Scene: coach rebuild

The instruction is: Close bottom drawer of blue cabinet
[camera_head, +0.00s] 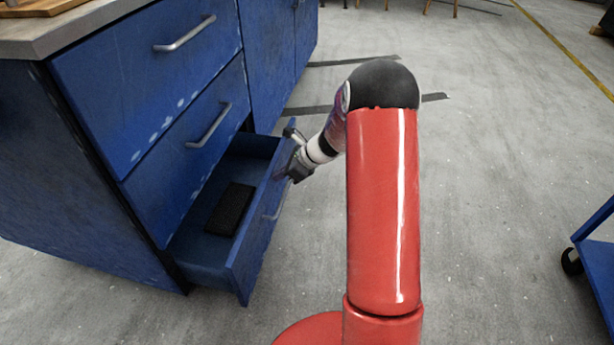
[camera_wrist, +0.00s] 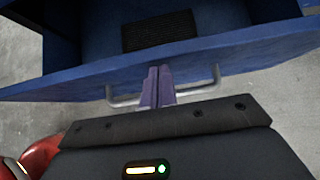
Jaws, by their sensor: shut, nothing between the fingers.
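The blue cabinet (camera_head: 150,100) stands at the left in the head view. Its bottom drawer (camera_head: 247,262) is pulled out, with a dark ribbed block (camera_head: 231,209) lying inside. The drawer front also crosses the wrist view (camera_wrist: 240,55), with its bar handle (camera_wrist: 125,98) below the top edge. My gripper (camera_head: 283,175) is at the outer side of the drawer front, near its top. In the wrist view my gripper's fingers (camera_wrist: 158,72) are together and empty, pointing at the drawer front in front of the handle's middle. I cannot tell whether the fingertips touch the front.
The two upper drawers (camera_head: 150,70) of the cabinet are closed. A blue cart (camera_head: 597,240) with a black wheel stands at the right edge. The grey floor (camera_head: 500,150) between cart and cabinet is open, apart from my red arm. A wooden board (camera_head: 40,8) lies on the cabinet top.

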